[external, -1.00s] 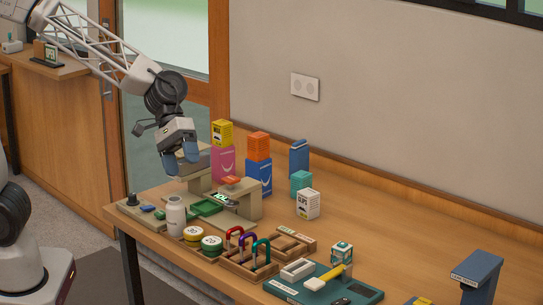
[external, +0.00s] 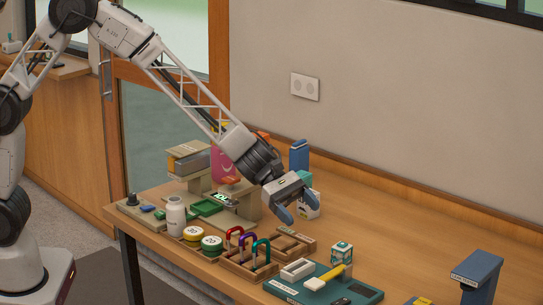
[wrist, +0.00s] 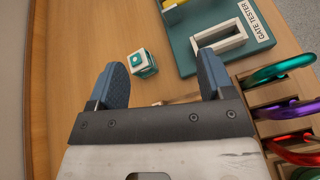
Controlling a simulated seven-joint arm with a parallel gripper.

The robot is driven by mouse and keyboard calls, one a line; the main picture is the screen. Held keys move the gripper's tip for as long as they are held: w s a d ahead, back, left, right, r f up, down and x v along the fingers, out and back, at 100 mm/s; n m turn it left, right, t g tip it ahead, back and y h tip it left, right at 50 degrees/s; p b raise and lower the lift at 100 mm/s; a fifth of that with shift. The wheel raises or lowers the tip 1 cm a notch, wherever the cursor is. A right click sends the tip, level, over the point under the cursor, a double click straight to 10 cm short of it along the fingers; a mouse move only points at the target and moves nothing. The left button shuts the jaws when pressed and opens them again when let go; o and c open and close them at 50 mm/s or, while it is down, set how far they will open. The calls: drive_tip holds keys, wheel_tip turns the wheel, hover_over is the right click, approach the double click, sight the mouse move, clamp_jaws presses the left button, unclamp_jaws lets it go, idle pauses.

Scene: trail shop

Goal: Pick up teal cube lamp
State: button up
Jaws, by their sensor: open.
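The teal cube lamp (external: 342,253), a small cube with teal and white faces, stands on the table behind the teal board. It also shows in the wrist view (wrist: 143,63), left of centre, ahead of and between the lines of my fingers. My gripper (external: 299,214) is open and empty above the table, up and left of the cube in the external view. Its two blue fingers (wrist: 163,68) are spread wide in the wrist view. Nothing is between the pads.
A teal board (external: 355,292) with a white frame (external: 297,269) and a yellow-handled item lies beside the cube. A wooden rack (external: 245,265) holds coloured carabiners. A white box (external: 315,207) stands partly hidden behind my gripper.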

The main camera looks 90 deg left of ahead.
sight(345, 247)
drive_tip(key=w+f+n, duration=0.1)
drive_tip(key=w+f, duration=0.1)
drive_tip(key=w+a+f+n+t, duration=0.1)
drive_tip(key=w+f+n, duration=0.1)
drive_tip(key=w+a+f+n+t, duration=0.1)
drive_tip(key=w+f, duration=0.1)
drive_tip(key=f, duration=0.1)
drive_tip(key=shift+w+a+n+y, duration=0.1)
drive_tip(key=shift+w+n+y, duration=0.2)
drive_tip(key=shift+w+y, duration=0.1)
drive_tip(key=shift+w, duration=0.1)
drive_tip(key=shift+x, duration=1.25)
drive_tip(key=shift+x, duration=2.6)
drive_tip(key=c, duration=1)
drive_tip(key=shift+c, duration=0.2)
